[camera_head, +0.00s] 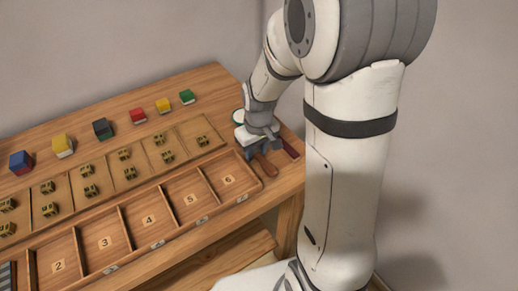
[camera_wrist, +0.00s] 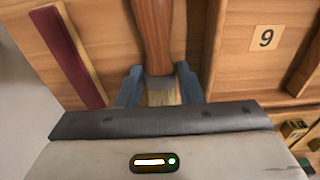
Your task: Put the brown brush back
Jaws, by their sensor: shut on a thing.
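The brown brush (camera_wrist: 153,35) lies between the fingers of my gripper (camera_wrist: 160,76) in the wrist view. The fingers are shut on it near the metal band and pale bristles, and its wooden handle points away, toward the top edge. In the head view my gripper (camera_head: 258,151) is low over the right end of the table, and the brush handle (camera_head: 268,168) sticks out in front of it. The bristles are hidden there. I cannot tell whether the brush touches the table.
A dark red bar (camera_wrist: 68,50) lies beside the brush; it also shows in the head view (camera_head: 290,148). A numbered wooden tray (camera_head: 170,215) is to the left. Behind it are small patterned cubes (camera_head: 89,190) on a board and coloured blocks (camera_head: 103,128).

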